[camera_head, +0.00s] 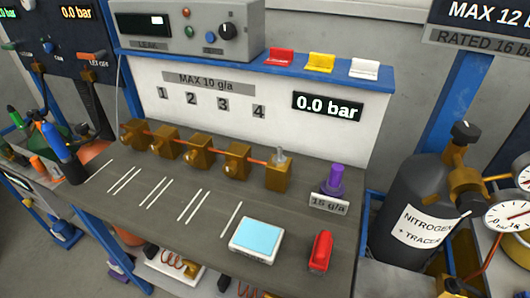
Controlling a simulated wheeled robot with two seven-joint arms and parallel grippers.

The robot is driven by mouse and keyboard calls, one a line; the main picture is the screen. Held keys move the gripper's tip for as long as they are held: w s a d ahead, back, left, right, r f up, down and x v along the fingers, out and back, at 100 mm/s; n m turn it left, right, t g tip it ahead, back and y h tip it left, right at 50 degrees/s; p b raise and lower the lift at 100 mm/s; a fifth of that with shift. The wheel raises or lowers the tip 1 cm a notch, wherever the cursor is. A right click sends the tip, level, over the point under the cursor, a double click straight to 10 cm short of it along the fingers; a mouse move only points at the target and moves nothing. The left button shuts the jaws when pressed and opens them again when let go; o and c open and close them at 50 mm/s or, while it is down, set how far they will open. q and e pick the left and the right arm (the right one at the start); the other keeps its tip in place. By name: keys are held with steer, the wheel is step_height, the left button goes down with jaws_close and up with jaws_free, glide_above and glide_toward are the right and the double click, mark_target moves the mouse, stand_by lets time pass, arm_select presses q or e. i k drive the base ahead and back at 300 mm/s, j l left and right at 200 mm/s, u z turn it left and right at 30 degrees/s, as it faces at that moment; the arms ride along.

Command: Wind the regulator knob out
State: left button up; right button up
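The likely regulator knob is a black knob (465,132) at the right. It sits on top of a brass fitting (462,180) with gauges. The dark grey cylinder (405,195) beside it bears a white label reading "NITROGEN + TRACER". One white round gauge (507,221) shows at the right edge, and another above it is partly cut off. Whether the knob is wound in or out cannot be told. Neither of my grippers is in the head view.
A workbench (150,215) fills the middle, with a row of brass blocks (237,158), a purple-topped fitting (334,180), a blue-topped white box (257,240) and a red object (320,250). A blue post (455,95) stands behind the cylinder. A display (327,106) reads 0.0 bar.

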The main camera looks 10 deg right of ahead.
mark_target(469, 204)
steer(key=z, duration=1.7)
